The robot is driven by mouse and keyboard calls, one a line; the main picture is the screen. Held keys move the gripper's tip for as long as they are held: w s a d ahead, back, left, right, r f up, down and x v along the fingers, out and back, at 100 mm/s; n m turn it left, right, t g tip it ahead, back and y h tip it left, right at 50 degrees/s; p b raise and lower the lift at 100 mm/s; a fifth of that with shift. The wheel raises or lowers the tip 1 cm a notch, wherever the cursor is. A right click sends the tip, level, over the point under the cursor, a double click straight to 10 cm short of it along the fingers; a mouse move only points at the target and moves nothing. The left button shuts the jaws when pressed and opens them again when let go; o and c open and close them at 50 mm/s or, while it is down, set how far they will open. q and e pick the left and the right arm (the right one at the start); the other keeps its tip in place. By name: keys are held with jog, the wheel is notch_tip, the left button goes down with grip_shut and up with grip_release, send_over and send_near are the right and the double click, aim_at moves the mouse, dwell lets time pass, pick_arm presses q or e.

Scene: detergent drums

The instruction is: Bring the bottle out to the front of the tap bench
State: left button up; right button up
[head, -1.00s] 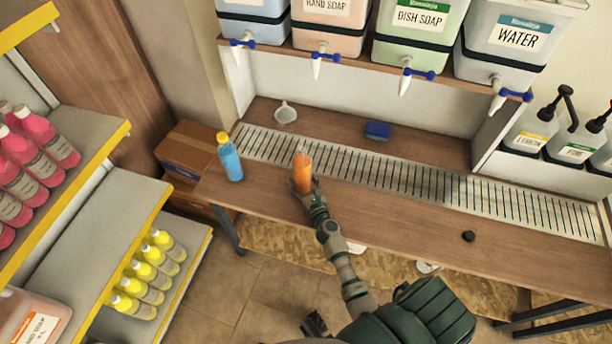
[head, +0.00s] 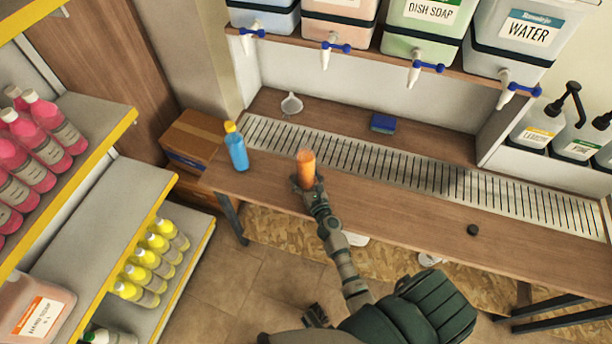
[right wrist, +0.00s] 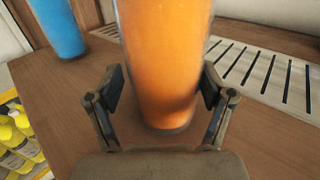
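An orange bottle (head: 306,166) stands upright on the wooden tap bench (head: 400,208), just in front of the slotted drip grate. My right gripper (head: 304,184) reaches it from the front. In the right wrist view the two fingers (right wrist: 160,92) lie on either side of the orange bottle (right wrist: 163,55), against its sides low down. Its top is cut off there. A blue bottle with a yellow cap (head: 236,150) stands to its left, apart from it. My left gripper (head: 316,315) shows small and dark at the bottom of the head view; its opening is unclear.
The drip grate (head: 440,175) runs along the bench. A funnel (head: 291,104), a blue sponge (head: 383,123) and a dark round cap (head: 473,230) also lie there. Drums with taps hang above. Shelves of bottles (head: 70,215) stand left. The bench front is mostly clear.

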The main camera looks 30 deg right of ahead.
jog(key=shift+o, duration=0.2)
jog(key=shift+a+r, duration=0.1)
jog(key=shift+a, duration=0.1)
jog(key=shift+s+d, duration=0.2)
jog(key=shift+d, duration=0.05)
jog(key=s+a, duration=0.1)
jog(key=s, duration=0.6)
jog(key=s+a, duration=0.1)
jog(key=s, duration=0.3)
jog(key=shift+s+a, duration=0.2)
jog(key=shift+a, duration=0.15)
pick_arm(q)
jog(key=shift+a, duration=0.1)
pick_arm(e)
jog(key=shift+d, duration=0.2)
